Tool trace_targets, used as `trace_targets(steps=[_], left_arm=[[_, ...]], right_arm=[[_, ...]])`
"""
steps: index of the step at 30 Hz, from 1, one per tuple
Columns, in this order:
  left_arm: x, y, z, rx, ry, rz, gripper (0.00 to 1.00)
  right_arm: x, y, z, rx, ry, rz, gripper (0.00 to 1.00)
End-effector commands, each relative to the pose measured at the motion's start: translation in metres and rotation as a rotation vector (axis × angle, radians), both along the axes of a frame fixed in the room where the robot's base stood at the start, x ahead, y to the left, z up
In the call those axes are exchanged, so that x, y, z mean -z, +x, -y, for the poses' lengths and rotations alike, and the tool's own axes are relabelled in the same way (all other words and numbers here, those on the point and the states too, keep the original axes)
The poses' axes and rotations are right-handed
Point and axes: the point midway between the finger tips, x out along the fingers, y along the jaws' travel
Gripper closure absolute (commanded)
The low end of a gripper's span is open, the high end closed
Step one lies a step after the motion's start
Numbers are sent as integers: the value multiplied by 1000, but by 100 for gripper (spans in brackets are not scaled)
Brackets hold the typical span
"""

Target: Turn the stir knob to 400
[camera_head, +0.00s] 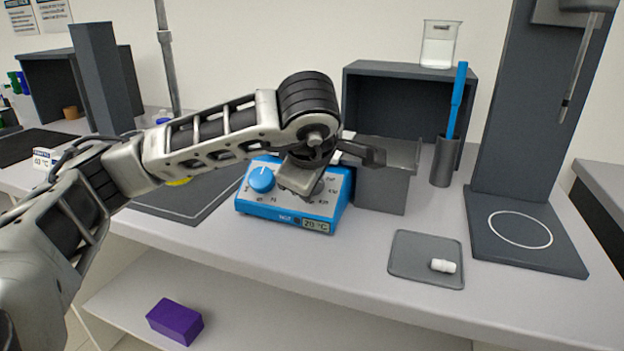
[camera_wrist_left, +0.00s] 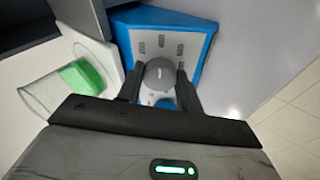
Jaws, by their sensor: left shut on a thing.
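The blue control box (camera_head: 287,217) with a light sloped front stands on the bench, and its small display reads about 28 °C. A blue knob (camera_head: 262,179) is on the left of its front, with a pale mark line on top. A grey knob (camera_wrist_left: 159,72) is on the same panel, with small labels around it too blurred to read. My left gripper (camera_head: 303,178) reaches over the box from above. In the left wrist view its two fingers lie on either side of the grey knob, shut on it. In the head view the gripper mostly hides this knob. My right gripper is not in view.
A grey tray (camera_head: 410,268) with a white piece lies at front right. A clear container with green (camera_wrist_left: 80,76) shows beside the box in the left wrist view.

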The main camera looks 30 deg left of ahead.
Motion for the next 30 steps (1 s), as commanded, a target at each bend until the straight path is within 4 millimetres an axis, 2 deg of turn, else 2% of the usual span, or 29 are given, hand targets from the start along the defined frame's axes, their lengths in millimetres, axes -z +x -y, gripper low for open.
trace_targets(steps=[6, 7, 9, 20, 26, 28, 30], left_arm=[[-1, 0, 1, 2, -2, 2, 87], [-1, 0, 1, 2, -2, 2, 56], [-1, 0, 1, 1, -3, 1, 43], [-5, -2, 2, 1, -3, 3, 43], [-32, -19, 14, 4, -3, 7, 43], [-46, -29, 19, 5, -1, 7, 43], [-66, -37, 24, 4, 2, 10, 43]], right_arm=[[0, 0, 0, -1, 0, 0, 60], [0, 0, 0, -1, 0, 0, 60], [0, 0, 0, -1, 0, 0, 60], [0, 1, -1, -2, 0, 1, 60], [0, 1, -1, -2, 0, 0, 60], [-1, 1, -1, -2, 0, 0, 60], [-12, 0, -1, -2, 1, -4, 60]])
